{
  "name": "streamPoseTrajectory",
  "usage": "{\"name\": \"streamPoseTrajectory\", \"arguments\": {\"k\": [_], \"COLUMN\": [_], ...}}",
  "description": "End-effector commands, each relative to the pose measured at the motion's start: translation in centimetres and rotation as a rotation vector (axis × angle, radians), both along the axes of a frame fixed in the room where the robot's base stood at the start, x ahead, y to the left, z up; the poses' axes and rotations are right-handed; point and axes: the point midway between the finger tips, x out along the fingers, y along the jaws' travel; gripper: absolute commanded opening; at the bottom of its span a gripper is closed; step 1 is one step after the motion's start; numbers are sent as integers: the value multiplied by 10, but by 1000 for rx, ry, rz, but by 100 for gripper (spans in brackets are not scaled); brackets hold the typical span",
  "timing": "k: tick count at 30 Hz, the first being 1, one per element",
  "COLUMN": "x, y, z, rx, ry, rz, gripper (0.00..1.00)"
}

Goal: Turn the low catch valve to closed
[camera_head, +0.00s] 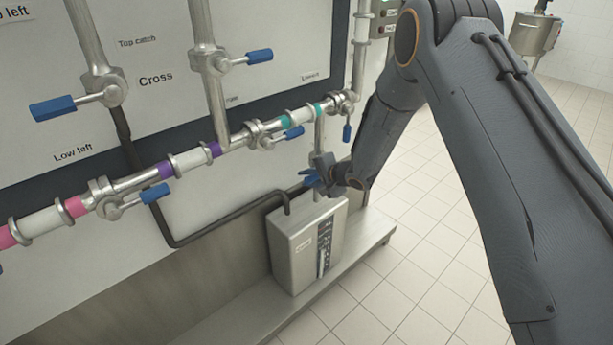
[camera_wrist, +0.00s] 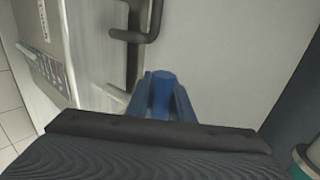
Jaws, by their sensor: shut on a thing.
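My gripper (camera_head: 318,180) is at the lower end of the short vertical pipe (camera_head: 320,135), above the steel box. It is shut on a blue valve handle (camera_wrist: 162,90), which stands between the fingers in the wrist view. In the head view a little blue shows at the gripper, and my wrist hides much of the valve body. I cannot read a label naming this valve as low catch, nor tell its exact turn.
Other valves with blue handles sit nearby on the pipes, one at the pipe's right end (camera_head: 347,132) and one near the middle (camera_head: 292,132). The steel box (camera_head: 295,245) stands below on a ledge (camera_head: 370,235). A black hose (camera_head: 225,232) runs to it.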

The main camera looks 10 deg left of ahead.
Motion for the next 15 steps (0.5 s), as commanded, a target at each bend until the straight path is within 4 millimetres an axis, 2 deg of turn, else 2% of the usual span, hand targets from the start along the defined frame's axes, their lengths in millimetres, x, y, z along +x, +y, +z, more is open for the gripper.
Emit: {"name": "streamPoseTrajectory", "arguments": {"k": [1, 6, 7, 10, 15], "x": [4, 4, 4, 3, 0], "y": [-5, -4, -4, -2, 4], "z": [0, 1, 1, 1, 1], "rx": [-1, -1, -1, -1, -1], "ry": [2, 1, 1, 0, 0], "rz": [-13, -12, -12, -9, 1], "gripper": [0, 0, 22, 39, 39]}}
